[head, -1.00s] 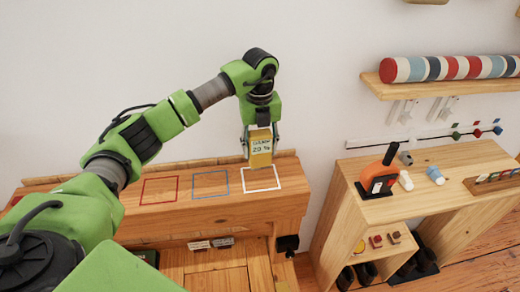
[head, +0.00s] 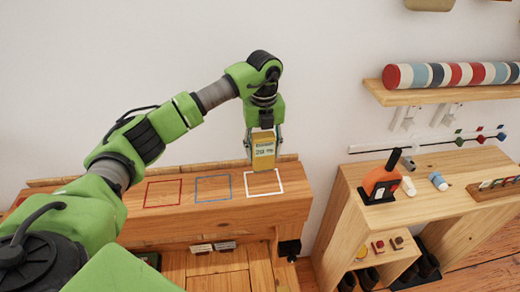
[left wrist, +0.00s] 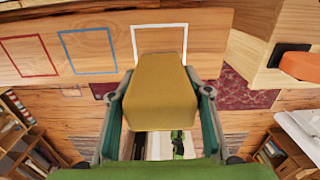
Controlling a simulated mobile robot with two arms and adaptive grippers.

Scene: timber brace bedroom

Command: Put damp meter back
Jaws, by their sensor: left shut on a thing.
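The damp meter (head: 263,152) is a yellow box with a pale display on its front. My left gripper (head: 264,142) is shut on it from above and holds it upright at the white square outline (head: 280,185) on the wooden ledge. In the left wrist view the meter (left wrist: 160,95) sits between the two fingers, with the white outline (left wrist: 136,48) beyond it. I cannot tell whether its base touches the ledge. My right gripper is not in view.
A red outline (head: 163,194) and a blue outline (head: 213,189) on the ledge (head: 140,225) are empty. A wooden shelf unit (head: 430,205) at the right carries an orange tool (head: 381,182) and small cylinders. A striped roll (head: 450,75) lies on a wall shelf.

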